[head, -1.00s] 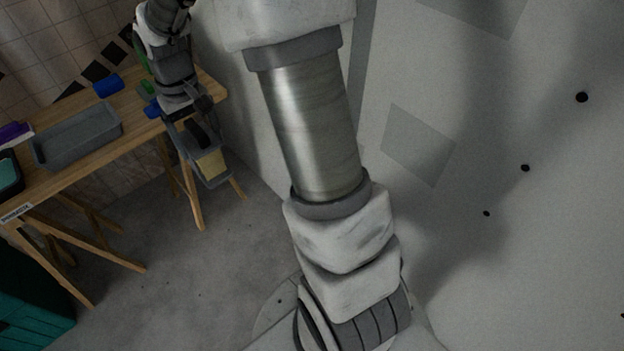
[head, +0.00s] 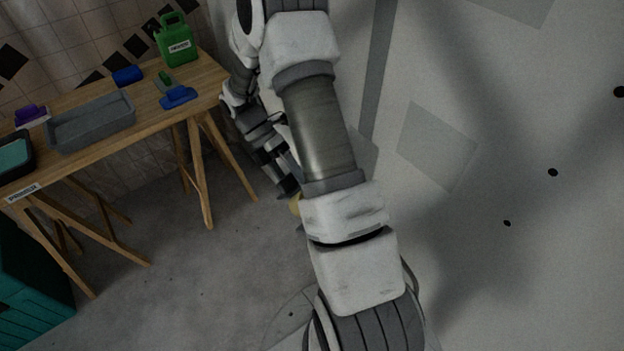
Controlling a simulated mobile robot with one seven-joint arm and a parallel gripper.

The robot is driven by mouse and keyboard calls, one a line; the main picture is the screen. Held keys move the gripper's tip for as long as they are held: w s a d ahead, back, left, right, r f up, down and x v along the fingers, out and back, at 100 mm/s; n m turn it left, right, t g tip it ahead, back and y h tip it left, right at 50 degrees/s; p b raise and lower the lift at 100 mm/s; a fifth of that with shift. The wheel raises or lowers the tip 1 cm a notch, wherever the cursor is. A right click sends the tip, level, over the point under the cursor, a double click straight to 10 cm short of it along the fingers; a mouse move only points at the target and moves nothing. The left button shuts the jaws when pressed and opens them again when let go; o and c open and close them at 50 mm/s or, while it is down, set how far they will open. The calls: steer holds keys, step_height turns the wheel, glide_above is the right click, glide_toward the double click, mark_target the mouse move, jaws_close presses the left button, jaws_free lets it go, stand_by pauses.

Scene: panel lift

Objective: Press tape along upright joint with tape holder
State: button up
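My gripper (head: 287,184) points down and to the right at the near end of the left wall face, partly behind my own arm. A pale yellow piece (head: 295,204) shows just below the fingers. It looks like part of the tape holder, the rest of which my arm hides. The gripper appears shut on it. A dark grey upright strip (head: 379,70), which looks like the joint, runs down the pale panel wall (head: 450,80) right of my arm. Its lower end goes behind my arm. I cannot tell whether the holder touches the wall.
A wooden trestle table (head: 150,92) stands at the left with a grey tray (head: 92,128), a green jug (head: 175,42), and blue and purple items. A teal crate (head: 30,285) is at lower left. The floor (head: 190,280) between table and wall is clear.

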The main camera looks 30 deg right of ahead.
steer(key=d+n+h, duration=0.1)
steer(key=n+h, duration=0.1)
steer(key=d+f+n+h+b, duration=0.1)
steer(key=n+h, duration=0.2)
steer(key=d+n+t+h, duration=0.1)
steer(key=n+h, duration=0.1)
steer(key=h, duration=0.1)
steer(key=shift+s+f+n, duration=0.4)
steer(key=w+d+f+n+t+h+b, duration=0.1)
steer(key=w+d+n+t+h+b, duration=0.2)
steer(key=d+n+t+h+b, duration=0.2)
steer(key=d+n+t+h, duration=0.2)
steer(key=d+n+t, duration=0.1)
steer(key=d+t, duration=0.1)
steer(key=shift+w+h+b, duration=0.35)
steer(key=shift+h+b, duration=0.05)
steer(key=o, duration=0.7)
steer(key=c, duration=0.9)
